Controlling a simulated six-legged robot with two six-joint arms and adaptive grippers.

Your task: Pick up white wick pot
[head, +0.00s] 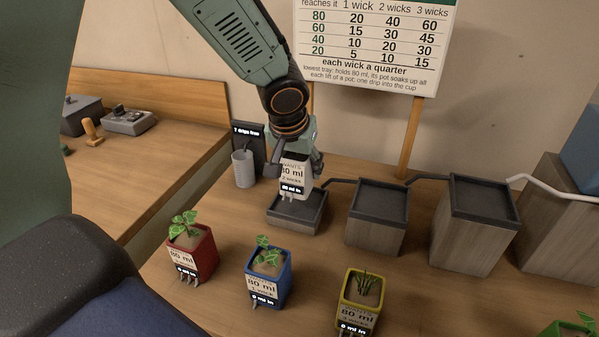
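The white wick pot (292,176) is in the middle of the head view, with a label reading "80 ml" and "2 wicks". My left gripper (295,160) comes down from above with a finger on each side of the pot, shut on it. The gripper hides the pot's top. The pot looks upright, and its wicks hang over the lowest dark tray (301,221). Whether the wick tips touch the tray cannot be told. My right gripper is not in view.
Red (193,254), blue (267,279) and yellow (360,298) pots stand in front. Stepped trays (377,222) joined by pipes rise to the right. A grey cup (243,169) stands left of the lowest tray. A chart sign (367,45) is behind.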

